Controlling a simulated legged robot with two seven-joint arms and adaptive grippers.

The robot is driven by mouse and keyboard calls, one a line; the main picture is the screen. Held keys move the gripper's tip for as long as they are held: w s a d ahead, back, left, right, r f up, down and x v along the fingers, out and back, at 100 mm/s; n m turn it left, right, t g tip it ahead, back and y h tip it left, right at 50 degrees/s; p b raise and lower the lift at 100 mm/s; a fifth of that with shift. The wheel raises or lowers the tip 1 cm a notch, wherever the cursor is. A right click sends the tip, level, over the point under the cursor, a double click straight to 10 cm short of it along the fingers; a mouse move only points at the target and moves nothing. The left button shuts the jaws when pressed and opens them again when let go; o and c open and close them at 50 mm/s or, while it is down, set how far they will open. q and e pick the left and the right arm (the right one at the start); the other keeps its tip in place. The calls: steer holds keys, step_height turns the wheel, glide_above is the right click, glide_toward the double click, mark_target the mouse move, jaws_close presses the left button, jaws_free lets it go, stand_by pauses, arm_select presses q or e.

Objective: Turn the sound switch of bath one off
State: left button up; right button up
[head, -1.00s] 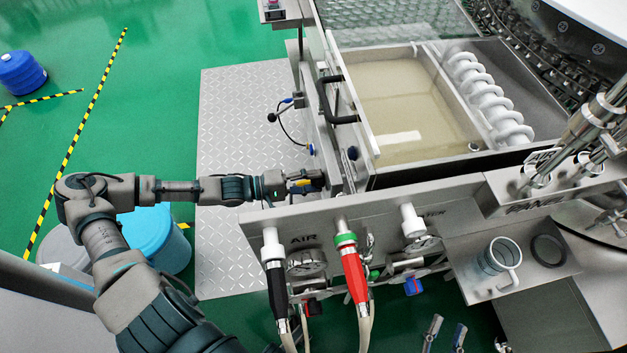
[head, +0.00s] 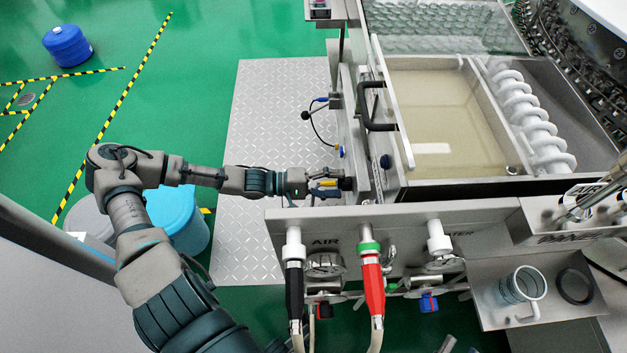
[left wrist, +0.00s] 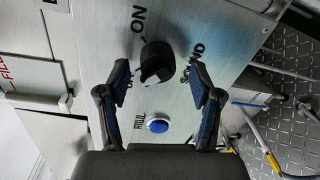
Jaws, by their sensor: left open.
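The sound switch is a black rotary knob (left wrist: 157,62) on a metal panel in the left wrist view. The word "ON" is printed at its upper left and "SOUND" at its right. My left gripper (left wrist: 162,75) is open, with one finger on each side of the knob; I cannot tell whether either touches it. In the head view my left gripper (head: 340,187) is at the left side of the machine, and the knob cannot be made out there. My right gripper is not in view.
A blue button (left wrist: 157,126) labelled "FILL" is close below the knob. Bath one's water basin (head: 440,110) lies behind the panel, with a black handle (head: 366,105) on its left. A front panel (head: 410,215) carries hoses and a red nozzle (head: 373,285).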

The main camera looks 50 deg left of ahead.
arm_select(q)
steer(key=v, duration=1.1)
steer(key=shift+a+f, duration=0.15)
steer(key=shift+a, duration=0.1)
steer(key=shift+d, duration=0.1)
